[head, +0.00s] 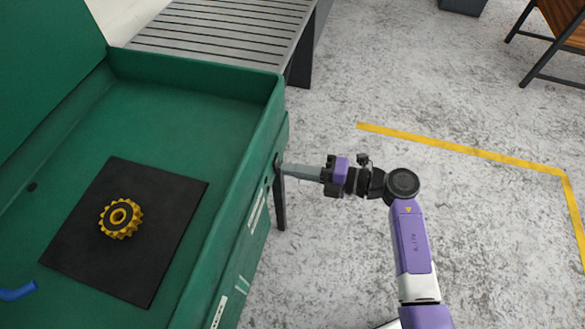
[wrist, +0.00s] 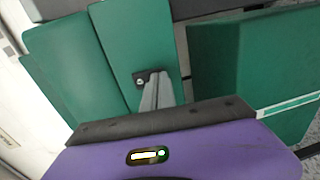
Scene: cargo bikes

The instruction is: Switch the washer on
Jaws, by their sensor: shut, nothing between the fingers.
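The washer (head: 190,110) is a green open-topped basin on the left of the head view, with its lid raised at the far left. A small dark switch (wrist: 140,79) shows on its green outer wall in the wrist view. My gripper (head: 284,169) is shut and empty, its grey fingers pointing left at the washer's right side wall. In the wrist view the fingers (wrist: 156,88) end right beside the switch and partly cover it. I cannot tell whether the tips touch or press it. The switch's position, on or off, cannot be made out.
A yellow gear (head: 121,219) lies on a black mat (head: 165,190) inside the basin, with a blue nozzle (head: 15,293) at the lower left. A grey slatted bench (head: 215,30) stands behind the washer. Concrete floor with yellow tape (head: 460,149) is clear to the right.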

